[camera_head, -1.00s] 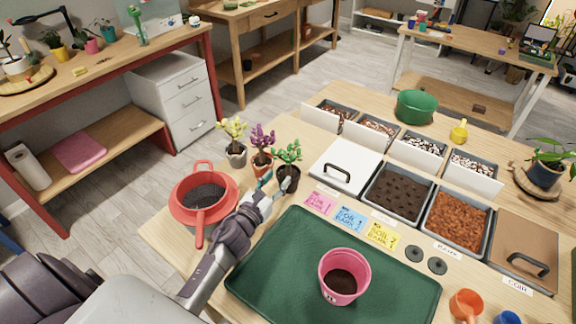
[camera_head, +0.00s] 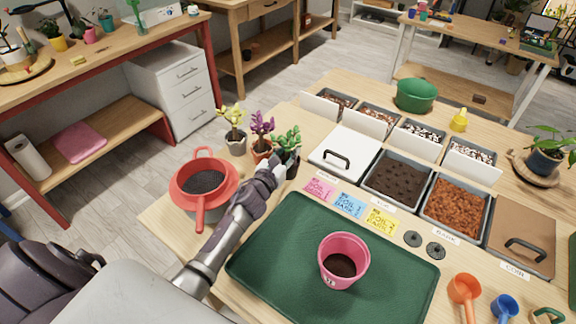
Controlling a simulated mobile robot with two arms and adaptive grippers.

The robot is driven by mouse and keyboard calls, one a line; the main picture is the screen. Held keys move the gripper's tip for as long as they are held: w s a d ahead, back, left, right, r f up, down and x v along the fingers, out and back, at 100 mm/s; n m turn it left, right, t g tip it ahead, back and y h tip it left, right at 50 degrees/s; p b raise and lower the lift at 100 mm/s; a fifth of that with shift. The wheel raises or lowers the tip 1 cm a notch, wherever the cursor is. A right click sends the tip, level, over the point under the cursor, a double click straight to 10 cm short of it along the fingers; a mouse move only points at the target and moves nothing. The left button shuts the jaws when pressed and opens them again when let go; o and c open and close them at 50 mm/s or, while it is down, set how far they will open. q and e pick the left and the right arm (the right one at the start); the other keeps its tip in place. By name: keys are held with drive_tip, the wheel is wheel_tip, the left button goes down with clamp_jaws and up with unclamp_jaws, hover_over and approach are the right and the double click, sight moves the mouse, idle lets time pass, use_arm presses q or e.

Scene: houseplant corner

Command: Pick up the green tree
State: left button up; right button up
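The green tree (camera_head: 287,139) is a small leafy plant in a dark pot (camera_head: 292,170). It stands upright on the table, rightmost of a row of three small potted plants. My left gripper (camera_head: 280,166) is at the left front side of the dark pot, below the leaves. Its fingertips are small and partly hidden against the pot, so I cannot tell whether they are open or closed on it. My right gripper is out of view.
A purple plant (camera_head: 262,126) and a yellow plant (camera_head: 233,118) stand close on the left. A red sieve (camera_head: 204,182) sits left of my arm. A white lid (camera_head: 345,150) lies right of the tree. A green mat (camera_head: 265,270) holds a pink pot (camera_head: 343,262).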

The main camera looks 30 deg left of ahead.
use_arm(q)
clamp_jaws()
wheel_tip(320, 180, up, 10)
drive_tip(key=p, duration=0.8)
drive_tip(key=shift+r, duration=0.1)
drive_tip(key=shift+d, duration=0.1)
